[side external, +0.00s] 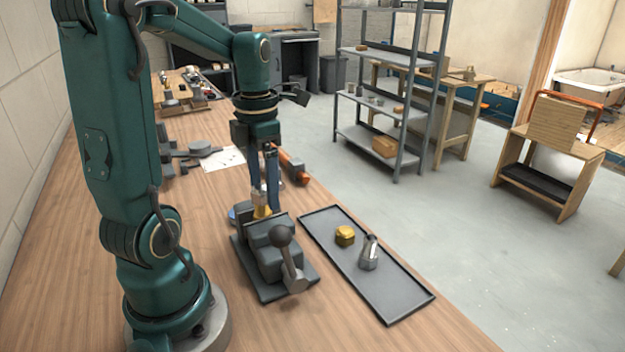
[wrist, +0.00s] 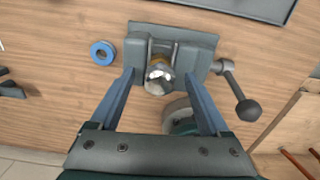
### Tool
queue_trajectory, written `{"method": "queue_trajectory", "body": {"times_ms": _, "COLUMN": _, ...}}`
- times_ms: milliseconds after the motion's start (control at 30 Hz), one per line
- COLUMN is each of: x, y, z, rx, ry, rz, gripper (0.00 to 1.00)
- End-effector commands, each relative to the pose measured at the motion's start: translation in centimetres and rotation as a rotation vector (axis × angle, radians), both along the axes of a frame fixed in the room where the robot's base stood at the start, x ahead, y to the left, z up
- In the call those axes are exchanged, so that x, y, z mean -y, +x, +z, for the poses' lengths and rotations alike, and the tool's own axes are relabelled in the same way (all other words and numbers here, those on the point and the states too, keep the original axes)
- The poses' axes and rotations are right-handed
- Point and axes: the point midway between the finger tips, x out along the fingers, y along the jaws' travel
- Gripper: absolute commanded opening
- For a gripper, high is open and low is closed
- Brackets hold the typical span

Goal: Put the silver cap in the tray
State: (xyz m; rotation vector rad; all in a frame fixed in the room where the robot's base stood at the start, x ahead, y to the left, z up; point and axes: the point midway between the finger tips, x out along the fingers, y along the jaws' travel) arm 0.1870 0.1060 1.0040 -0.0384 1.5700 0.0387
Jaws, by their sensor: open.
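The silver cap (wrist: 158,77) is on top of a brass fitting (side external: 262,211), which stands upright in the grey vise (side external: 272,262). In the wrist view the vise (wrist: 173,38) is at the top middle. My gripper (wrist: 159,74) is open, pointing down, with its blue fingers on either side of the cap and visible gaps between. In the side view my gripper (side external: 267,200) partly hides the cap. The dark tray (side external: 398,298) lies right of the vise and holds a brass nut (side external: 345,236) and a silver fitting (side external: 369,252).
A blue ring (wrist: 103,52) lies beside the vise. The vise handle (side external: 288,255) sticks up at the front. An orange-red tool (side external: 293,164) lies behind the gripper. Grey parts (side external: 198,149) and a paper sheet (side external: 223,158) lie farther back. The tray's near end is bare.

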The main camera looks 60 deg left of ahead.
Motion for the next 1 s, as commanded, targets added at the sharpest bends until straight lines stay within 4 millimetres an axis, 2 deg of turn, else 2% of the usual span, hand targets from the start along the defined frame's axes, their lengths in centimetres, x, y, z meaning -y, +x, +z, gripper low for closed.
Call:
{"method": "queue_trajectory", "body": {"times_ms": 67, "x": 0.0, "y": 0.0, "z": 0.0, "rx": 0.0, "ry": 0.0, "rz": 0.0, "gripper": 0.76}}
{"method": "queue_trajectory", "body": {"times_ms": 200, "x": 0.0, "y": 0.0, "z": 0.0, "rx": 0.0, "ry": 0.0, "rz": 0.0, "gripper": 0.23}}
{"method": "queue_trajectory", "body": {"times_ms": 267, "x": 0.0, "y": 0.0, "z": 0.0, "rx": 0.0, "ry": 0.0, "rz": 0.0, "gripper": 0.0}}
{"method": "queue_trajectory", "body": {"times_ms": 667, "x": 0.0, "y": 0.1, "z": 0.6, "rx": 0.001, "ry": 0.001, "rz": 0.0, "gripper": 0.0}}
{"method": "queue_trajectory", "body": {"times_ms": 767, "x": -0.1, "y": 0.1, "z": 1.5, "rx": 0.003, "ry": 0.003, "rz": 0.0, "gripper": 0.0}}
{"method": "queue_trajectory", "body": {"times_ms": 1000, "x": -0.1, "y": 0.1, "z": 5.3, "rx": 0.006, "ry": 0.005, "rz": 0.0, "gripper": 0.0}}
